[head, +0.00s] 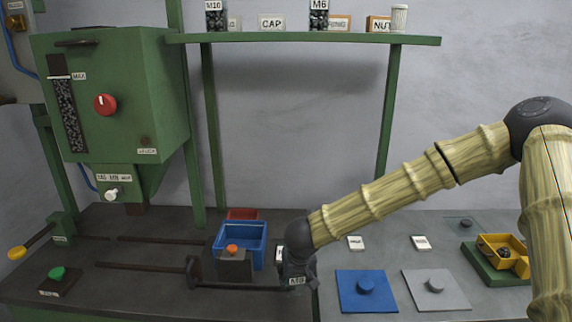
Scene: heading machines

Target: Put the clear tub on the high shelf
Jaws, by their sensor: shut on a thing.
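My gripper (299,262) is low over the dark bench, right of the blue bin, and seen mostly from behind. It is shut on the clear tub (296,281), of which a small white label and dark contents show low at the fingers. The label looks like M8 but is hard to read. My wrist and fingers hide most of the tub, and I cannot tell whether it touches the bench. The high green shelf (270,38) runs along the wall at the top. It bears clear tubs of dark pieces marked M10 (215,20) and M6 (319,18).
Between those tubs stands a CAP sign (271,22), with free shelf around it. A box marked NUT (379,25) and a white canister (398,18) stand to the right. A blue bin (240,242), green machine (120,100) and yellow tray (502,255) are near the bench.

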